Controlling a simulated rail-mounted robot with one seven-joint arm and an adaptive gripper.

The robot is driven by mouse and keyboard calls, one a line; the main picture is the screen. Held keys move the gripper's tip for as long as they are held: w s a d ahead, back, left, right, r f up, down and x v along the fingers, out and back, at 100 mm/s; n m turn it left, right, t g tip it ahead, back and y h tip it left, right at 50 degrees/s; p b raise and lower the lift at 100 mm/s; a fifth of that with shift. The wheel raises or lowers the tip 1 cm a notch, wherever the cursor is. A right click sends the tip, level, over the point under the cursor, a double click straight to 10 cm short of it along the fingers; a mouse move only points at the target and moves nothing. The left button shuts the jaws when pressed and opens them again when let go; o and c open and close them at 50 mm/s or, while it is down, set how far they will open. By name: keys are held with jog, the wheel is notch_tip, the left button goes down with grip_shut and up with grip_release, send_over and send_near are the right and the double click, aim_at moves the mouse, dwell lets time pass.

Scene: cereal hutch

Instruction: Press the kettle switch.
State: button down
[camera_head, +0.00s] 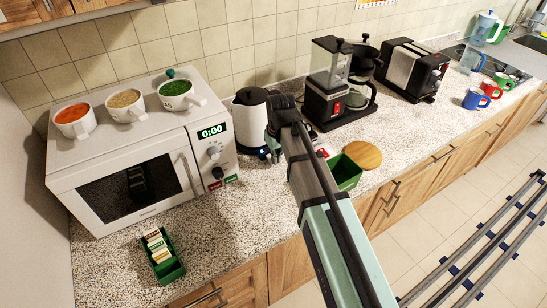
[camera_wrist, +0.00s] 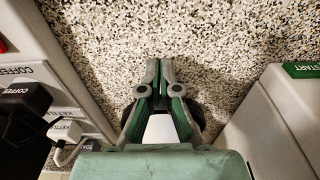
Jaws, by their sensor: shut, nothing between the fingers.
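The white kettle (camera_head: 249,122) with a black lid stands on the counter beside the microwave, partly covered by my arm. A small bluish spot shows low at its front in the head view; I cannot tell whether it is the switch. My gripper (camera_wrist: 160,64) is shut and empty in the wrist view, its fingertips over the speckled counter. In the head view it is mostly hidden behind my arm, close to the kettle's right front. A white rounded part with a black edge (camera_wrist: 160,130) shows under my gripper, perhaps the kettle. Contact cannot be told.
The white microwave (camera_head: 130,160) stands left of the kettle, with its green START label (camera_wrist: 302,70) close by. A socket block with a KETTLE label (camera_wrist: 66,128) is on the other side. The coffee maker (camera_head: 328,85) and a green bin (camera_head: 345,172) are to the right.

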jog(key=shift+s+d+r+p, duration=0.15)
jog(key=shift+s+d+r, duration=0.15)
jog(key=shift+s, duration=0.2)
jog(key=shift+s+d+r+p, duration=0.15)
jog(key=shift+s+d, duration=0.2)
jog(key=shift+s, duration=0.1)
notch_tip(320, 180, up, 12)
jog(key=shift+s+d, duration=0.3)
jog(key=shift+s, duration=0.1)
jog(key=shift+f, duration=0.1)
